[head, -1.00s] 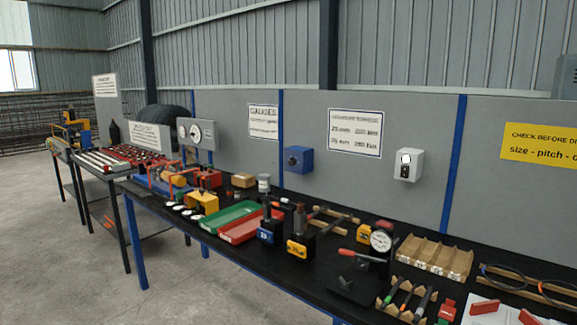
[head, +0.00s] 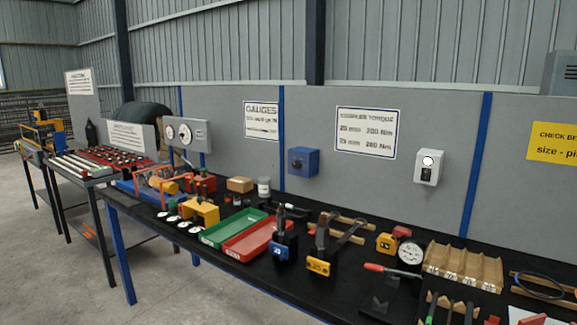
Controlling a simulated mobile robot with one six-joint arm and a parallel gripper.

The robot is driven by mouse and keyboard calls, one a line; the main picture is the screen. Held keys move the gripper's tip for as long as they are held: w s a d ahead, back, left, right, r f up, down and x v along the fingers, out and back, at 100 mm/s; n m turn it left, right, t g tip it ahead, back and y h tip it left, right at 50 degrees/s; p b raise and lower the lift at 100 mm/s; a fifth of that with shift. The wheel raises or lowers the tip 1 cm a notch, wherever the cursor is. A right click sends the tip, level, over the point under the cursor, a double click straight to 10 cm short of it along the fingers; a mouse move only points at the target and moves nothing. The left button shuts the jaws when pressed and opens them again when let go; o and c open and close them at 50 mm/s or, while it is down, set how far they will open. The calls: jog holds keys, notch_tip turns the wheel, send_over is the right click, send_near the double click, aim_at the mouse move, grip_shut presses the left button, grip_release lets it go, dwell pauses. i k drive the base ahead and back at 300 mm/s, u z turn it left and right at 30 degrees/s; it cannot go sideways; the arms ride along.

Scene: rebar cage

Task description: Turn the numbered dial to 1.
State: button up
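A blue box (head: 303,162) with a dark round knob on its front is mounted on the grey wall panel, between two signs. I cannot read any numbers around the knob or tell where it points. A grey panel with two round white dial faces (head: 187,134) stands farther left, and its markings are too small to read. A white box (head: 428,167) with a round white disc above a dark switch-like part is on the wall to the right. I cannot tell for certain which is the numbered dial. My gripper is not in view.
A long black workbench (head: 240,268) runs below the wall, crowded with tools. On it are a green tray (head: 232,228), a red tray (head: 250,238), a gauge (head: 411,252) and a wooden rack (head: 462,266). Open concrete floor (head: 60,285) lies at the lower left.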

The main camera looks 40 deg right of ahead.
aim_at(297, 164)
jog(key=z, duration=0.05)
jog(key=i, duration=1.15)
jog(key=u, duration=0.3)
